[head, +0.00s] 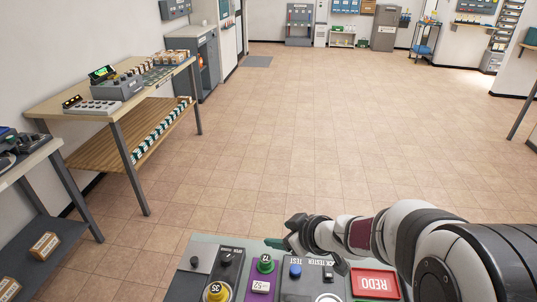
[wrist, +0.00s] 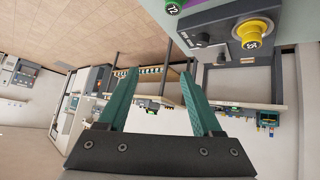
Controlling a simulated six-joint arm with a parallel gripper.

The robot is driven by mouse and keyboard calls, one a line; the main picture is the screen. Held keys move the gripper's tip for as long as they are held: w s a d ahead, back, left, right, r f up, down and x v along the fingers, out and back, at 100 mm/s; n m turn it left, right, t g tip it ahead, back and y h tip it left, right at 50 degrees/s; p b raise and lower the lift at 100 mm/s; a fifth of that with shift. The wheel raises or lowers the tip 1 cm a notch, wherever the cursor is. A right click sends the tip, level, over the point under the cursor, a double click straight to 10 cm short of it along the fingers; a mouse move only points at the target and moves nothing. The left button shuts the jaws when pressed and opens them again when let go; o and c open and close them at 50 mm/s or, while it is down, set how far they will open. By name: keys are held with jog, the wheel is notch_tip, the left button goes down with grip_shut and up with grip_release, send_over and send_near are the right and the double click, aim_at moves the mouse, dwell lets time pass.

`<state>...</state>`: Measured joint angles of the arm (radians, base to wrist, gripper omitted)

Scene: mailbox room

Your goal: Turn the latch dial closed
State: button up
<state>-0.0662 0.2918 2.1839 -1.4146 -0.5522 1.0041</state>
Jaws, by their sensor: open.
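A control panel (head: 205,246) lies at the bottom of the head view. A small black dial (head: 226,257) sits on its grey left part beside lettering that seems to read OPEN; it may be the latch dial. In the wrist view a dark knob (wrist: 203,40) shows on the grey part, upside down. A yellow knob marked 35 (head: 215,291) is just below the dial. My gripper (head: 284,241) is above the panel's far edge, right of the dial and apart from it. In the wrist view its teal fingers (wrist: 158,80) are spread with nothing between them.
A green knob marked 72 (head: 265,264), a blue button (head: 295,270) and a red REDO plate (head: 375,282) are on the same panel. A wooden table (head: 75,110) with devices stands at the left. The tiled floor (head: 310,130) beyond is clear.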

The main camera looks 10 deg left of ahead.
aim_at(227, 258)
jog(key=a+f+g, duration=0.1)
jog(key=a+f, duration=0.3)
jog(key=a+f+n+g+y, duration=0.1)
jog(key=a+f, duration=0.4)
jog(key=w+a+f+n+g+y, duration=0.1)
jog(key=a+f, duration=0.3)
jog(key=f, duration=0.1)
jog(key=shift+a, duration=0.4)
jog(key=shift+r, duration=0.1)
grip_shut()
